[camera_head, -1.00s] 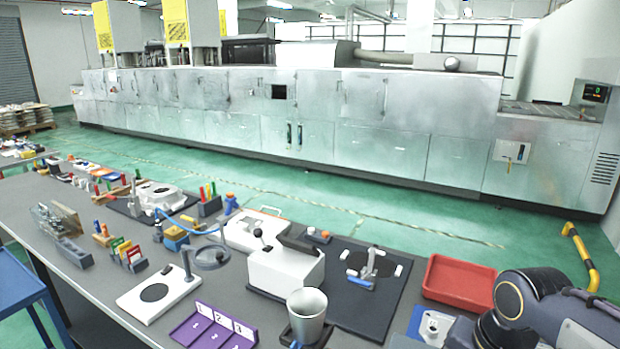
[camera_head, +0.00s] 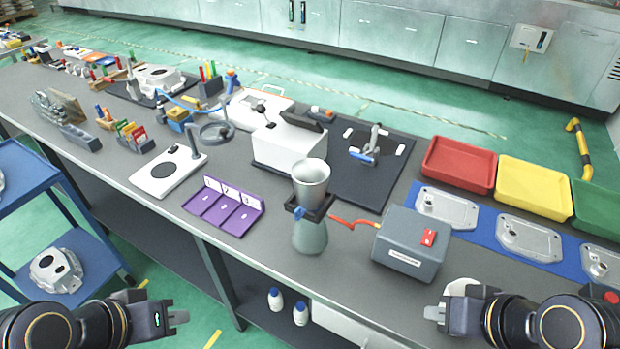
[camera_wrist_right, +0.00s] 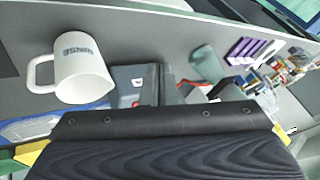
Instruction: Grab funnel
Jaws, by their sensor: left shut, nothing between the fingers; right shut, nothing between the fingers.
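A pale grey, cup-shaped funnel (camera_head: 311,182) sits upright in a dark holder (camera_head: 309,208) near the table's front edge. A grey-green tapered vessel (camera_head: 310,238) stands below it. In the right wrist view the vessel seems to show as a grey-green shape (camera_wrist_right: 207,62); the funnel is hard to make out there. My left gripper (camera_head: 180,318) is shut and empty at the lower left, in front of the table. My right gripper (camera_head: 432,312) is shut and empty at the lower right, by the front edge. Both are well apart from the funnel.
A grey box (camera_head: 405,250) with a red switch stands right of the funnel, joined by a red-orange tube (camera_head: 352,223). A purple tray (camera_head: 222,212) lies left. A white mug marked RINSE (camera_wrist_right: 82,75) is near my right wrist. Castings on a blue mat (camera_head: 485,234) lie right.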

